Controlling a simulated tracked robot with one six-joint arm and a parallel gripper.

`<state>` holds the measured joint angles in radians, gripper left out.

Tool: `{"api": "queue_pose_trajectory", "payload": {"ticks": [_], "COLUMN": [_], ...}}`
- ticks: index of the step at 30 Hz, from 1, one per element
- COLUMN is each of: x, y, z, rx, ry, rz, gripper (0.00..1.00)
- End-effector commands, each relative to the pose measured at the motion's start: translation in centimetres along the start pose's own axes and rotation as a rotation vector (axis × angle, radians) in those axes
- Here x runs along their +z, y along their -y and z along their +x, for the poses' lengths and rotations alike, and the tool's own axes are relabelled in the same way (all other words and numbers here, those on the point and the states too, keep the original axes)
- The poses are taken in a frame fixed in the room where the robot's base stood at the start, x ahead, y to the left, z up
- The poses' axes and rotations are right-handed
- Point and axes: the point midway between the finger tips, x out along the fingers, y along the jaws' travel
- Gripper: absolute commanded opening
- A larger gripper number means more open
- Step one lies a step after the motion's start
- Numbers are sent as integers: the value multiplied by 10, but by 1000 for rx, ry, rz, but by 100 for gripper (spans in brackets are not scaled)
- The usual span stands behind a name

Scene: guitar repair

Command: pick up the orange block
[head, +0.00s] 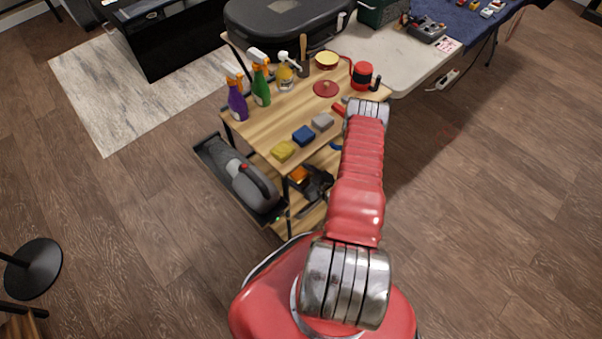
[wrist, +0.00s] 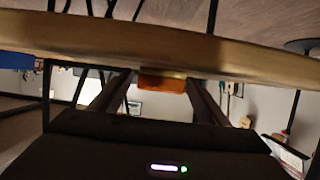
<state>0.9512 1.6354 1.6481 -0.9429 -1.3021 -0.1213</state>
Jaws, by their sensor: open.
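The orange block (head: 299,175) sits under the cart's top board, at its near corner, in the head view. In the wrist view the orange block (wrist: 162,84) shows against the edge of a wooden board, between my two dark fingers. My gripper (wrist: 159,80) is open, with a finger on each side of the block and a visible gap to each. In the head view my dark gripper (head: 313,184) is beside the block, partly hidden by the cart and my red arm. I cannot tell whether the fingers reach fully around the block.
The wooden cart top (head: 262,126) holds yellow (head: 283,151), blue (head: 303,135) and grey (head: 322,121) blocks, a purple bottle (head: 237,103) and a green bottle (head: 261,88). A grey machine on a side tray (head: 213,148) adjoins the cart's left. Open floor lies to the right.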

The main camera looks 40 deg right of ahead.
Motion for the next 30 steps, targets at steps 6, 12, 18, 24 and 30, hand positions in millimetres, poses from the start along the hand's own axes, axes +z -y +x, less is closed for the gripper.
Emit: {"api": "queue_pose_trajectory", "payload": {"ticks": [6,12,18,24,30], "x": [0,0,0,0,0], "y": [0,0,0,0,0], "z": [0,0,0,0,0], "rx": [1,1,1,1,1], "ry": [0,0,0,0,0], "rz": [0,0,0,-1,0], "gripper": [69,69,61,47,33]}}
